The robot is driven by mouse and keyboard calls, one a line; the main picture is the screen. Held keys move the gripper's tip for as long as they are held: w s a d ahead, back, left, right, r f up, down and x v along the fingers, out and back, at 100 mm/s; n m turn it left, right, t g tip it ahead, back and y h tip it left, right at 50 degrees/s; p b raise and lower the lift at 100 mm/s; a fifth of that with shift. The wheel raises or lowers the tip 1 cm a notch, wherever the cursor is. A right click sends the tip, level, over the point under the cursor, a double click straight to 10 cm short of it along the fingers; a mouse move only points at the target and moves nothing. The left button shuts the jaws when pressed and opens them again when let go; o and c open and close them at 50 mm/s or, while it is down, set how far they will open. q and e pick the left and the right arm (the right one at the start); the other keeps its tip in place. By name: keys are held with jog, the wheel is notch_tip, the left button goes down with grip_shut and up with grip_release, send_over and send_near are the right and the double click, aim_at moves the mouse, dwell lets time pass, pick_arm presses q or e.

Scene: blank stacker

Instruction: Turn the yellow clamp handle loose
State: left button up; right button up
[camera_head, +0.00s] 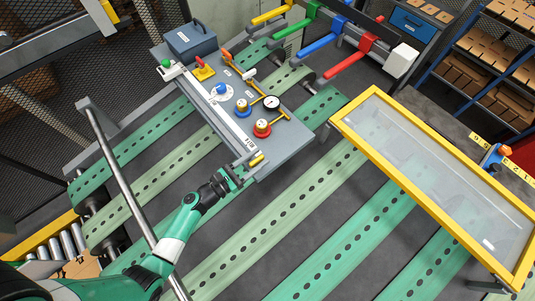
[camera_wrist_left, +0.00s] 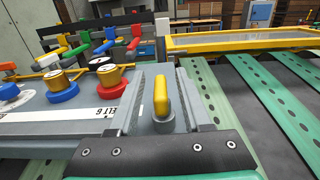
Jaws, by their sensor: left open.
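A small yellow handle (camera_head: 257,160) sits on the near corner of the grey control panel (camera_head: 210,75). In the left wrist view the yellow handle (camera_wrist_left: 161,96) stands upright on a grey round-ended base (camera_wrist_left: 163,122). My left gripper (camera_head: 242,168) is at this corner, coming in from the lower left. In the left wrist view its two grey fingers (camera_wrist_left: 158,85) are open, one on each side of the handle. Gaps show between the handle and the fingers. My right gripper is not in view.
Green perforated belts (camera_head: 285,215) run below. A yellow-framed clear panel (camera_head: 440,180) is at right. Coloured arms (camera_head: 350,60) are at the back.

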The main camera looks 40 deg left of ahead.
pick_arm(q)
jog(key=shift+w, duration=0.15)
jog(key=shift+c, duration=0.7)
grip_shut()
